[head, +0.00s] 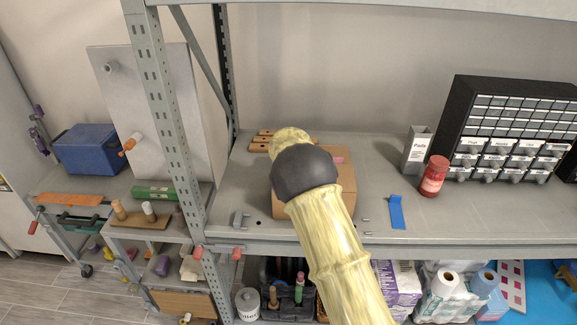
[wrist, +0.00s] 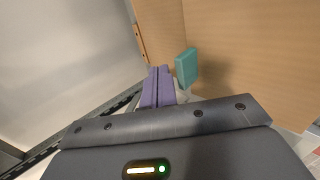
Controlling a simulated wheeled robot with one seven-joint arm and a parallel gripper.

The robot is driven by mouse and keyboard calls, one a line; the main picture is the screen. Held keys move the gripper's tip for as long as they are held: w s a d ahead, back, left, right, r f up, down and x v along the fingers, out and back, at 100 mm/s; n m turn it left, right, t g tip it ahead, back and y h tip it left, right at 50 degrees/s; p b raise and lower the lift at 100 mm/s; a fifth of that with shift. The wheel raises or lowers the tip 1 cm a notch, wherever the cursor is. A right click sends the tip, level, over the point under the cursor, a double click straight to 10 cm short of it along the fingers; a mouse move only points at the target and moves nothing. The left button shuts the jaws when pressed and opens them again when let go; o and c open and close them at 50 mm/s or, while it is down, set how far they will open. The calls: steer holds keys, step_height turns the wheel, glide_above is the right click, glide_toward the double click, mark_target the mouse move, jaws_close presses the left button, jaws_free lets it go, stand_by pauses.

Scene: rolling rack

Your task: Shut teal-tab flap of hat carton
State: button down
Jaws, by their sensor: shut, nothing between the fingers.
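The hat carton (head: 346,190) is a brown cardboard box on the grey rack shelf, mostly hidden behind my arm in the head view. In the wrist view, a teal tab (wrist: 187,67) stands out near the edge of a large cardboard panel (wrist: 245,55). I cannot tell the flap's exact angle. My gripper (wrist: 157,74) has purple fingers, shut together and empty. The fingertips are just left of the teal tab in the picture; whether they touch it is unclear. In the head view, my arm hides the gripper and the teal tab.
A red jar (head: 433,177), a grey holder (head: 416,150) and a black drawer cabinet (head: 510,130) stand right of the carton. A blue strip (head: 396,212) lies on the shelf between. A rack upright (head: 168,120) stands to the left. Wooden pieces (head: 262,141) lie behind the carton.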

steer(key=shift+r, duration=0.45)
steer(key=shift+r, duration=0.1)
step_height(320, 180, up, 4)
steer(key=p, duration=0.2)
steer(key=shift+s+p, duration=0.1)
steer(key=shift+p, duration=0.2)
step_height(320, 180, up, 10)
steer(key=s+b, duration=0.1)
steer(key=b, duration=0.2)
steer(key=shift+s+f, duration=0.2)
steer(key=shift+s, duration=0.15)
